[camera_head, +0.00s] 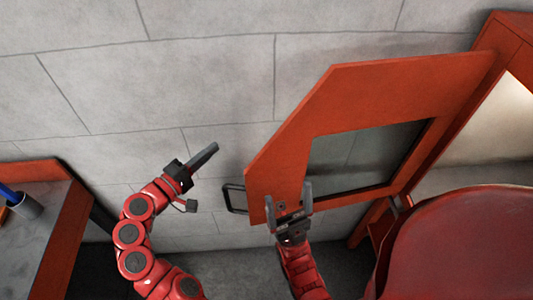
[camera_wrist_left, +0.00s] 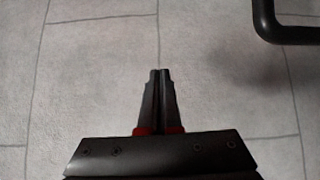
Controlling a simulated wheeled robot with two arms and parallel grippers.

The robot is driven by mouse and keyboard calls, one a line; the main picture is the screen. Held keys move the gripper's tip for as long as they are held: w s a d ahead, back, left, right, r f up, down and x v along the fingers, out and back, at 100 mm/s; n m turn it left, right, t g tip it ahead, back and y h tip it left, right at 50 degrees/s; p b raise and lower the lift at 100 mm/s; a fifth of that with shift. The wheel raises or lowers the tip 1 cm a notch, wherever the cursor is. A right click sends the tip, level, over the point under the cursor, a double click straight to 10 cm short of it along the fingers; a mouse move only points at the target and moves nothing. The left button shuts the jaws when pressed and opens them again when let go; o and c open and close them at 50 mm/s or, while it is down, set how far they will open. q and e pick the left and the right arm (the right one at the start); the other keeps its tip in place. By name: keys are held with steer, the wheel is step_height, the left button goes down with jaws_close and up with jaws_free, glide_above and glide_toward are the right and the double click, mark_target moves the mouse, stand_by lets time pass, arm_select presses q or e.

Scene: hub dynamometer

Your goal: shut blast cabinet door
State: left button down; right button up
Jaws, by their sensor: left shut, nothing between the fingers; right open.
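The blast cabinet door (camera_head: 285,150) is orange-red with a dark window (camera_head: 365,157). It stands open, swung out to the left from the cabinet (camera_head: 508,45) at the right. A black handle (camera_head: 234,199) is on the door's free left edge; part of a dark bar, likely this handle, shows at the top right of the left wrist view (camera_wrist_left: 262,25). My left gripper (camera_head: 208,153) is shut and empty, left of the door and apart from it. It also shows in the left wrist view (camera_wrist_left: 160,75). My right gripper (camera_head: 292,202) is open, in front of the door's lower left corner; contact is unclear.
A grey-topped orange bench (camera_head: 60,225) with a cup (camera_head: 26,206) holding a blue item stands at the left. A grey block wall (camera_head: 200,80) runs behind the door. The lit cabinet interior (camera_head: 490,120) is open at the right.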

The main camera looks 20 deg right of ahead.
mark_target(267, 157)
arm_select(q)
steer(key=s+d+r+m+g+h, duration=0.25)
steer(key=s+r+m+g, duration=0.2)
steer(key=s, duration=0.25)
steer(key=shift+g, duration=0.65)
steer(key=d+p, duration=0.2)
steer(key=d, duration=0.1)
steer(key=s+d+p, duration=0.1)
steer(key=d+p, duration=0.1)
steer(key=d, duration=0.1)
steer(key=s+d+p, duration=0.1)
steer(key=d+p, duration=0.1)
steer(key=d, duration=0.1)
steer(key=shift+d+r, duration=0.15)
steer(key=shift+d, duration=0.25)
steer(key=shift+s+a, duration=0.1)
steer(key=shift+s, duration=0.35)
steer(key=shift+s, duration=0.1)
